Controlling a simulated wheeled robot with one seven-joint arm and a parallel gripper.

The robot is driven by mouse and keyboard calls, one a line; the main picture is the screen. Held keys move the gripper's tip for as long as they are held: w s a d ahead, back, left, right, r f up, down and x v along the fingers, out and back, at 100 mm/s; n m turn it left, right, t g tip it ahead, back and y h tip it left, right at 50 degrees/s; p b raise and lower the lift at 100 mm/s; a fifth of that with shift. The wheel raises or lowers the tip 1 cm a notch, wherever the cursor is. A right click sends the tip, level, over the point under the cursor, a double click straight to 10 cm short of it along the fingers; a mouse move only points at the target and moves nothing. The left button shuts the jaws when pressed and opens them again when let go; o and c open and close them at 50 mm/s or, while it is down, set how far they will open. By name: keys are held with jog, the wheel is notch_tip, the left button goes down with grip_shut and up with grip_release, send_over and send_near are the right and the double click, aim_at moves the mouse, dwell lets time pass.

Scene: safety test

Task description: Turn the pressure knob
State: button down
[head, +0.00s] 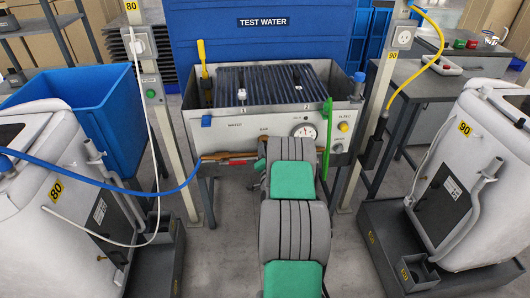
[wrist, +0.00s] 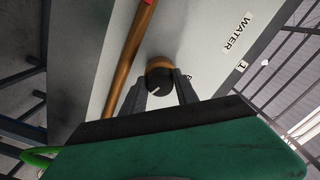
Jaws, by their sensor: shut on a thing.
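A round black knob (wrist: 159,75) with a white pointer line sits on a copper-coloured fitting on the light panel in the wrist view. My gripper (wrist: 161,86) has one dark finger on each side of the knob and is shut on it. A "WATER" label is on the panel to the upper right. In the head view, my grey and green arm reaches the front panel (head: 222,136) of the test water tank and hides the gripper and knob. The pressure gauge (head: 304,132) shows just right of the arm, its reading too small to tell.
Copper pipe (wrist: 128,50) runs close to my gripper. Posts with yellow tags 80 and 90 flank the tank. White containers stand at left (head: 50,170) and right (head: 470,180). A blue hose (head: 90,180) crosses at left.

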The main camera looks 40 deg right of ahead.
jog(key=shift+w+r+m, duration=0.1)
jog(key=shift+m, duration=0.9)
jog(key=c, duration=0.9)
grip_release()
jog(key=b+v, duration=0.2)
jog(key=v, duration=0.5)
jog(key=shift+s+a, duration=0.25)
jog(key=shift+s, duration=0.05)
